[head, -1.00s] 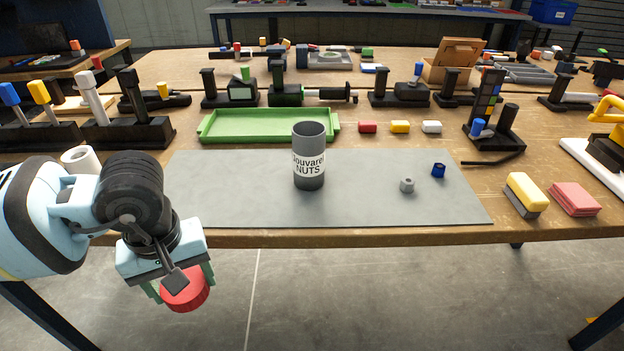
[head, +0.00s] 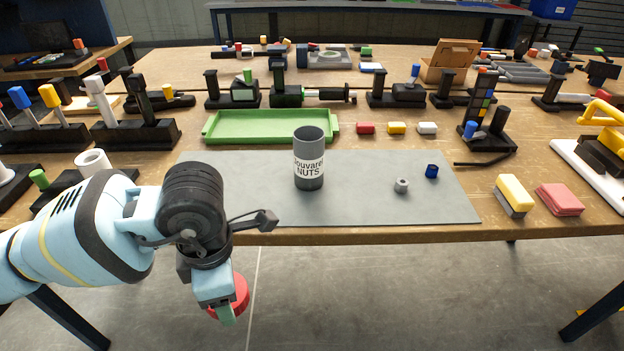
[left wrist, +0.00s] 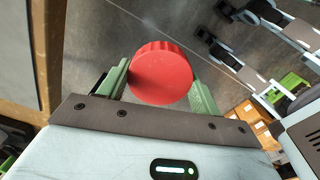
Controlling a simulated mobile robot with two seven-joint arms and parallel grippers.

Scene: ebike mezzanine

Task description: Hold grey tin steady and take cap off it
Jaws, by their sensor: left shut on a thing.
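The grey tin (head: 309,160), labelled "Jouvarel NUTS", stands upright and open-topped on the grey mat (head: 250,205). My left gripper (head: 229,309) is shut on a red cap (head: 241,296), below and in front of the table's front edge. The left wrist view shows the round red cap (left wrist: 161,74) between the two green fingers of my left gripper (left wrist: 160,82). The cap is apart from the tin. My right gripper is not in view.
A green tray (head: 270,126) lies behind the mat. A grey nut (head: 401,186) and a blue nut (head: 432,171) lie on the mat right of the tin. A yellow brush (head: 514,193) and red cloths (head: 559,199) lie further right. The mat's left part is clear.

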